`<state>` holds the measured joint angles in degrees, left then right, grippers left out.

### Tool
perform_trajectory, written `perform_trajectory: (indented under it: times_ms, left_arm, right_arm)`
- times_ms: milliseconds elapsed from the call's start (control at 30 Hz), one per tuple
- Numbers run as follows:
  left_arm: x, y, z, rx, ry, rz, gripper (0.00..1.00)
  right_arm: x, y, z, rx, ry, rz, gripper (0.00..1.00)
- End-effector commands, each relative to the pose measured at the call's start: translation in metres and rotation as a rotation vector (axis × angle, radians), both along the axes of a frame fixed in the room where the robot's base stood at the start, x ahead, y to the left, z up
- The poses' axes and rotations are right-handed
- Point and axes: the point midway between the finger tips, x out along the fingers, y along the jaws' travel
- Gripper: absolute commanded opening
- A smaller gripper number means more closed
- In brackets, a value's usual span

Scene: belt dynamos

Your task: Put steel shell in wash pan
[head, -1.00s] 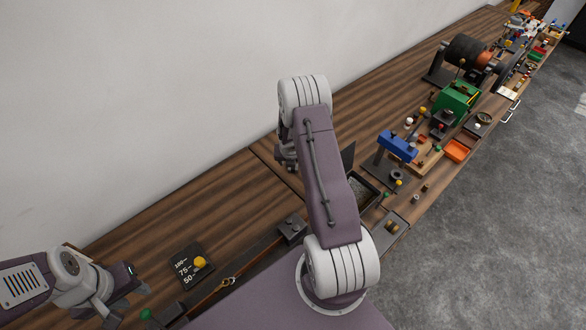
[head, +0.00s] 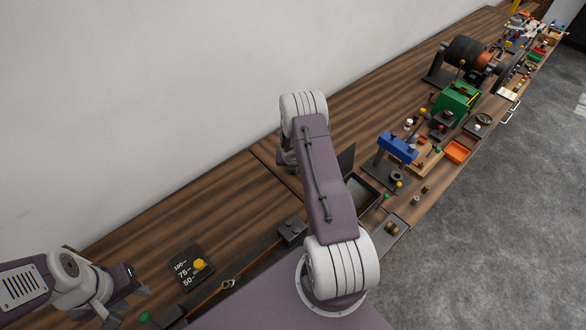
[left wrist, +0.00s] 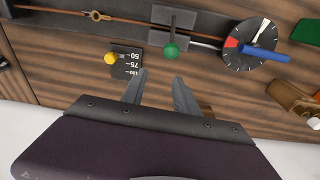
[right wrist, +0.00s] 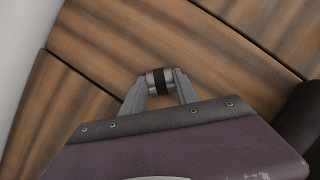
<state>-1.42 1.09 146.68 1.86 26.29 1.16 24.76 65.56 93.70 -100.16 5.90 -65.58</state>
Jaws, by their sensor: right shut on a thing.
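My right gripper (right wrist: 161,84) is shut on a small steel cylinder with a black band (right wrist: 157,81), which looks like the steel shell. It is held over bare wood. In the head view my right arm hides that gripper and the shell. An open dark-rimmed box with a grey inside and a raised lid (head: 363,196), perhaps the wash pan, stands right of my right arm, partly covered by it. My left gripper (head: 130,302) is at the lower left. It is open and empty in the left wrist view (left wrist: 158,84).
A number plate with a yellow knob (head: 200,265) lies near my left gripper. A blue press (head: 398,147), an orange tray (head: 457,151) and a green machine (head: 457,101) stand farther right.

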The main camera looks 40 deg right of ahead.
Motion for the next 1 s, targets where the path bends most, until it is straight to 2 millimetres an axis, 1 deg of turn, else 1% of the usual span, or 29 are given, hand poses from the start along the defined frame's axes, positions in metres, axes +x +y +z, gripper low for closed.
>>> perform_trajectory:
  times_ms: [67, 167, 200, 300, 400, 467, 600, 1000]
  left_arm:
    - [0.0, 0.0, 0.005, 0.0, 0.0, 0.0, 0.36]
    - [0.0, 0.0, 0.022, 0.0, 0.0, 0.0, 0.36]
    - [0.0, 0.0, 0.031, 0.0, 0.0, 0.0, 0.36]
    - [0.0, 0.0, 0.051, 0.0, 0.0, 0.0, 0.36]
    - [0.0, 0.0, 0.067, 0.0, 0.0, 0.0, 0.36]
    - [0.0, 0.0, 0.072, 0.0, 0.0, 0.0, 0.36]
    - [0.0, 0.0, 0.077, 0.0, 0.0, 0.0, 0.36]
    - [0.0, 0.0, 0.071, 0.0, 0.0, 0.0, 0.36]
  right_arm:
    - [0.0, 0.0, 0.006, 0.0, -0.001, -0.001, 0.0]
    - [0.0, 0.0, 0.029, -0.001, -0.002, -0.001, 0.0]
    - [0.0, 0.0, 0.041, 0.0, -0.002, -0.001, 0.0]
    - [0.0, 0.0, 0.067, 0.0, -0.001, -0.001, 0.0]
    - [0.0, 0.0, 0.088, -0.001, -0.002, -0.001, 0.0]
    - [0.0, 0.0, 0.095, 0.0, -0.001, -0.001, 0.0]
    - [0.0, 0.0, 0.102, 0.0, 0.0, 0.0, 0.0]
    - [0.003, 0.001, 0.099, -0.001, -0.001, 0.002, 0.0]
